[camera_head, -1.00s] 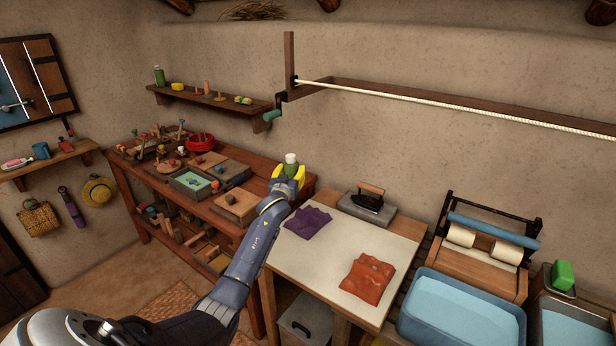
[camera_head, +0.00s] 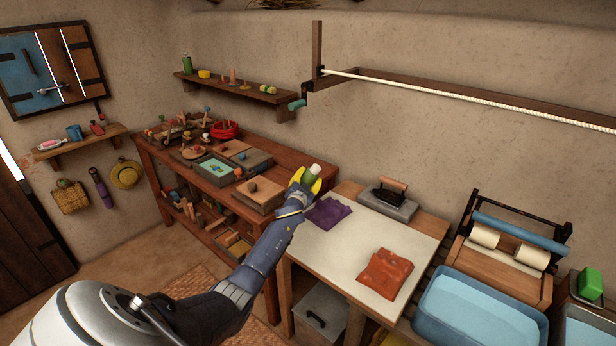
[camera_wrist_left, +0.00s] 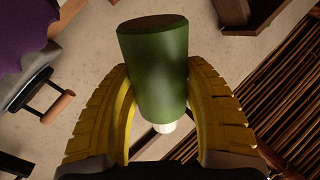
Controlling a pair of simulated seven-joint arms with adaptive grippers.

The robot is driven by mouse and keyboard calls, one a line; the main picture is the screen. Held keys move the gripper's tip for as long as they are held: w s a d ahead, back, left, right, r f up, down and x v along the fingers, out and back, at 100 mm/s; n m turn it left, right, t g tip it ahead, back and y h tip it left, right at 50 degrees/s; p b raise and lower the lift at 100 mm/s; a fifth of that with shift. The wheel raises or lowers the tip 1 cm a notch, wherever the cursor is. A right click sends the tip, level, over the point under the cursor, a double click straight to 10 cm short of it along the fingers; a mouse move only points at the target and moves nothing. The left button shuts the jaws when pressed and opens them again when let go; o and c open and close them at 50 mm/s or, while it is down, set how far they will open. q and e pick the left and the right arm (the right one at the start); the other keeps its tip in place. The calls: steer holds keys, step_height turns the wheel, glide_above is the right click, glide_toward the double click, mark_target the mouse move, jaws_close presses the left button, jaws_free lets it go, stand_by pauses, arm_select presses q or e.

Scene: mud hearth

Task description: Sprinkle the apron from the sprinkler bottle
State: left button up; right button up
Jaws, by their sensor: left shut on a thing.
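My left gripper (camera_head: 306,184) is shut on a green bottle (camera_head: 310,178) with a white cap, its yellow fingers on both sides. The bottle leans to the right, cap end up, in the head view. The left wrist view shows the green bottle (camera_wrist_left: 153,70) between the fingers, its white cap partly hidden. A crumpled purple cloth (camera_head: 327,212) lies on the pale table top just right of and below the gripper. An orange-red folded cloth (camera_head: 385,273) lies farther right on it. I cannot tell which cloth is the apron. My right gripper is out of view.
A roller press (camera_head: 512,245) and a blue basin (camera_head: 480,310) are at the right. A cluttered wooden bench (camera_head: 215,185) is at the left. A white rope (camera_head: 450,95) runs along the wall above.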

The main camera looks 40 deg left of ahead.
arm_select(q)
steer(key=shift+f+m, duration=0.45)
steer(key=shift+m, duration=0.75)
steer(key=shift+w+d+f+m, duration=0.1)
steer(key=shift+d+m, duration=0.1)
steer(key=shift+m, duration=0.7)
steer(key=m, duration=0.4)
steer(key=shift+w+d+f, duration=0.2)
steer(key=shift+d+f, duration=0.05)
steer(key=shift+d, duration=0.15)
steer(key=m, duration=0.3)
steer(key=shift+w+d+f+m, duration=0.1)
steer(key=shift+d+f+m, duration=0.1)
steer(key=shift+d+m, duration=0.15)
